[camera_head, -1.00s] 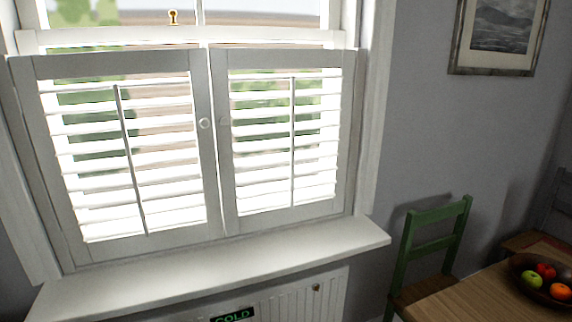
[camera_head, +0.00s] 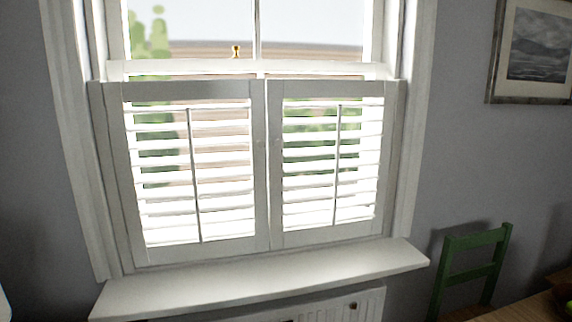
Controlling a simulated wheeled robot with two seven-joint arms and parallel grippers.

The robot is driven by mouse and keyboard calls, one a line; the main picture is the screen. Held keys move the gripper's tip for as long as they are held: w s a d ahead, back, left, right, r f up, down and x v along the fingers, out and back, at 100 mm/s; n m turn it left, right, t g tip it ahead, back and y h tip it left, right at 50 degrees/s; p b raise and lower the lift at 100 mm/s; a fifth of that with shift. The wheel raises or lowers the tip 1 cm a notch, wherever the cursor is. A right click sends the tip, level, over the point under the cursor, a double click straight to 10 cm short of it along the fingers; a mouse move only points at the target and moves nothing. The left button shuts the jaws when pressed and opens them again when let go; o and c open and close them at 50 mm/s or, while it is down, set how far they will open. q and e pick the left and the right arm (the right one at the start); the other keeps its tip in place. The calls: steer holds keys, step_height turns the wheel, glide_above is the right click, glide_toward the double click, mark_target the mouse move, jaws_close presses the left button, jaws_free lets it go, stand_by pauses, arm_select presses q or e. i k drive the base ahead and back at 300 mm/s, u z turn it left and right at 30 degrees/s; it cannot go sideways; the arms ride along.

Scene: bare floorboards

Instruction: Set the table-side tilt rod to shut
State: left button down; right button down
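A window carries two white louvred shutter panels. The right panel, on the table's side, has a thin vertical tilt rod (camera_head: 337,165) down its middle. Its slats (camera_head: 305,182) stand open, with green and brown outdoors showing between them. The left panel has its own tilt rod (camera_head: 194,175), and its slats (camera_head: 160,192) are open too. Both panels are closed against each other at the middle stile. Neither of my grippers is in view. A small pale shape at the lower left edge is too cut off to identify.
A white sill (camera_head: 262,282) juts out below the shutters, above a radiator (camera_head: 345,307). A green chair (camera_head: 472,272) and part of a wooden table (camera_head: 530,312) are at the lower right. A framed picture (camera_head: 540,45) hangs on the right wall.

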mark_target(340, 105)
steer(key=u, duration=0.1)
steer(key=i, duration=1.3)
steer(key=z, duration=0.55)
steer(key=k, duration=0.2)
steer(key=u, duration=0.3)
steer(key=k, duration=0.2)
steer(key=z, duration=1.35)
steer(key=i, duration=0.75)
steer(key=u, duration=0.45)
